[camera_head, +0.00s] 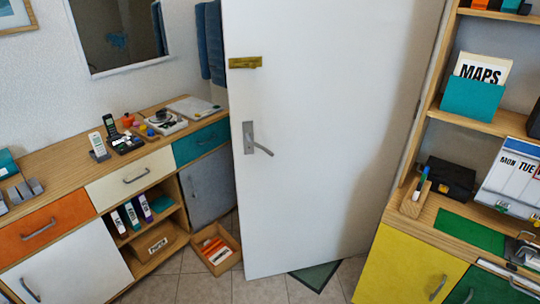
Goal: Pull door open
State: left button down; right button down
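A white door (325,130) fills the middle of the view. A grey lever handle (258,140) sits on its left side, with a small yellow plate (245,62) above it. The door stands at an angle, its left edge in front of the cabinet and towels, so it looks partly open. What lies behind it is hidden. Neither of my grippers shows in this view, and nothing is seen touching the handle.
A long low cabinet (70,177) with phones and a tray on top runs along the left wall. A wooden box (231,262) is on the floor near the door's lower left edge. A green mat (316,276) lies at the door's foot. A shelf unit (455,235) stands right.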

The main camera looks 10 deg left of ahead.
aim_at(334, 96)
jog(key=i+j+z, duration=0.2)
jog(key=z, duration=0.3)
jog(key=i+j+z, duration=0.1)
jog(key=j+z, duration=0.4)
